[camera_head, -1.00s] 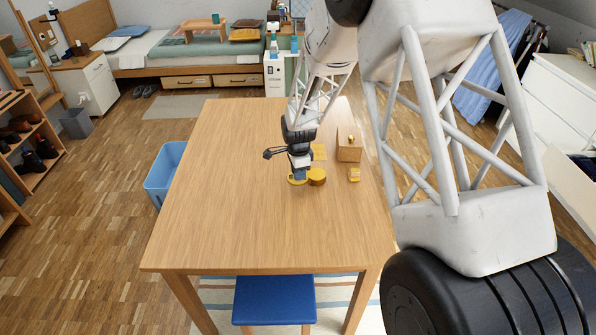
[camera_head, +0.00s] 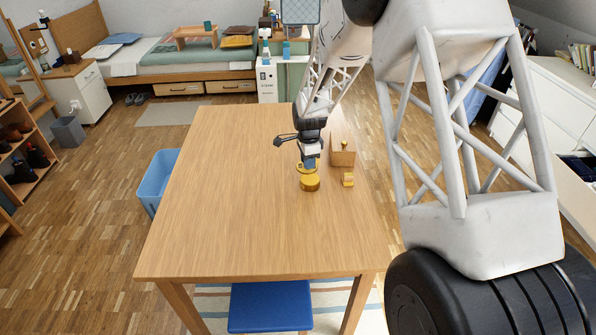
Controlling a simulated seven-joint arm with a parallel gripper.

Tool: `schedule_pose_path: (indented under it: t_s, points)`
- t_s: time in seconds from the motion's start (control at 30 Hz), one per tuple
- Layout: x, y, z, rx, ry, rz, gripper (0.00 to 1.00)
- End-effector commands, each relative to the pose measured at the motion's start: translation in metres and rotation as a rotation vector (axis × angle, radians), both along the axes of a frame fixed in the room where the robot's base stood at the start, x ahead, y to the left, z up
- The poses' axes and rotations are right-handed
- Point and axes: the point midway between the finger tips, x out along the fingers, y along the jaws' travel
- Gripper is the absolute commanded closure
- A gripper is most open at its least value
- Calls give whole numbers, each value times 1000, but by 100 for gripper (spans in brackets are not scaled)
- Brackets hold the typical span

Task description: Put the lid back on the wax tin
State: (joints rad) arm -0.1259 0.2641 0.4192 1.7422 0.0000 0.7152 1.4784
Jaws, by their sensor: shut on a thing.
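The wax tin (camera_head: 310,185), round and golden brown, stands on the wooden table under my gripper. My gripper (camera_head: 309,164) points down just behind and above it. The gripper is shut on a yellow, round-edged thing, seemingly the lid (camera_head: 301,169), which shows at the left of the fingers. The lid looks raised off the table and slightly behind the tin; the exact gap and tilt are too small to tell. The fingers hide much of the lid.
A wooden box (camera_head: 343,158) with a gold knob stands right of the gripper. A small yellow block-like item (camera_head: 348,180) lies right of the tin. The table (camera_head: 230,220) is clear at left and front. A blue stool (camera_head: 270,307) stands at the front.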

Motion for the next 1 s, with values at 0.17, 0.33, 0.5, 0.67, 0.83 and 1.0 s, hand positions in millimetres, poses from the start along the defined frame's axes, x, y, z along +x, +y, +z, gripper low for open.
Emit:
schedule_pose_path:
  t_s: [0.17,0.33,0.5,0.67,0.83,1.0]
  points:
    - [7,-13,9,0,1,-8,100]
    - [7,-13,10,0,1,-9,100]
    - [7,-13,9,0,1,-9,100]
    - [7,-13,8,0,1,-9,100]
    - [7,-13,3,0,1,-9,100]
    - [7,-13,-6,0,2,-9,100]
